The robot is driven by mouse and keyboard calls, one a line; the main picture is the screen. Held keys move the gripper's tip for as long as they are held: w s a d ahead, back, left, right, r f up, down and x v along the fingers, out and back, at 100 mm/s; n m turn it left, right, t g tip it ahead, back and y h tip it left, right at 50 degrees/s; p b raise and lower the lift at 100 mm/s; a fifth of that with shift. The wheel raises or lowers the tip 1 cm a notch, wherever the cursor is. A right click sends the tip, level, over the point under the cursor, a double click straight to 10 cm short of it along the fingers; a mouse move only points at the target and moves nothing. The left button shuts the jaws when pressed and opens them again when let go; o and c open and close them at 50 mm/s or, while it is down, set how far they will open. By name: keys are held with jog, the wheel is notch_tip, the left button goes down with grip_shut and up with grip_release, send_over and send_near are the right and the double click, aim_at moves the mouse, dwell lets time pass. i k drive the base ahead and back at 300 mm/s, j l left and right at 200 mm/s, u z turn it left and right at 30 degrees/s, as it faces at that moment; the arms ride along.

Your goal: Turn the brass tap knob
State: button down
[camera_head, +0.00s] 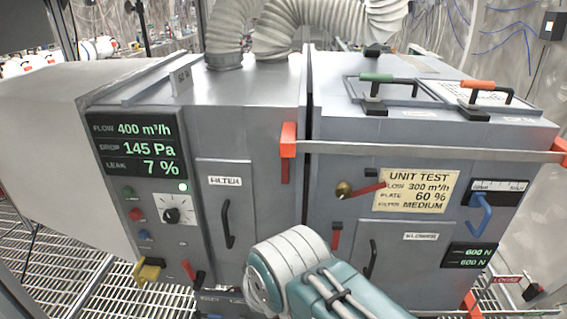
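The brass tap knob (344,190) sits on the front of the grey right-hand cabinet, just left of the yellow UNIT TEST label (416,191). A red lever or pointer (367,188) extends from the knob to the right and slightly up, reaching the label's left edge. My arm, with a white rounded joint and teal link, rises at the bottom centre, below the knob in the picture. My gripper is not visible, and nothing is seen touching the knob.
A red-ended bar (430,150) crosses the cabinet above the knob. A red handle (336,236) and a black door handle (370,258) are below it. A blue lever (481,214) is to the right. The left cabinet has a readout (138,144) and a black door handle (228,224).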

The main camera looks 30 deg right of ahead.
aim_at(343, 190)
jog(key=j+z, duration=0.15)
jog(key=z, duration=0.15)
jog(key=j+z, duration=0.15)
jog(key=z, duration=0.2)
jog(key=l+z, duration=0.15)
jog(key=z, duration=0.15)
jog(key=l+z, duration=0.15)
jog(key=z, duration=0.15)
jog(key=i+j, duration=0.05)
